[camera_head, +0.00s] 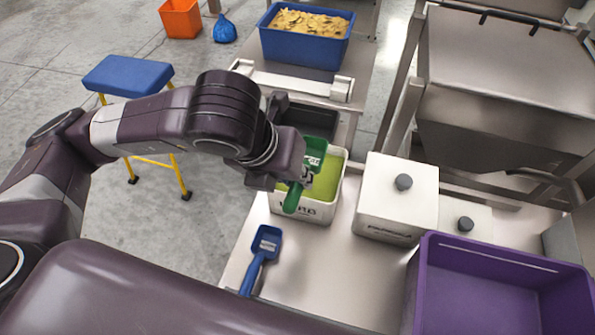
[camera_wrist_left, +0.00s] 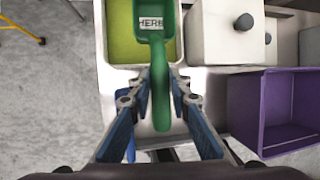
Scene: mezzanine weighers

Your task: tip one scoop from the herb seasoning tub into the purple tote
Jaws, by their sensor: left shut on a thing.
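The herb seasoning tub (camera_head: 338,178) is white, open and filled with green seasoning. It stands on the bench in the middle of the head view, and part of it shows in the left wrist view (camera_wrist_left: 112,66). My left gripper (camera_head: 287,178) is shut on the handle of a green scoop (camera_head: 315,152) labelled HERB; its fingers flank the handle in the left wrist view (camera_wrist_left: 158,85). The scoop is over the tub; I cannot tell whether it touches the seasoning. The purple tote (camera_head: 425,285) is at the lower right, and looks empty where I see inside. My right gripper is not in view.
A blue scoop (camera_head: 264,250) lies on the bench in front of the tub. Two white lidded tubs (camera_head: 395,205) stand between the herb tub and the tote. A blue crate of chips (camera_head: 300,48) is at the back. A blue stool (camera_head: 128,75) stands left.

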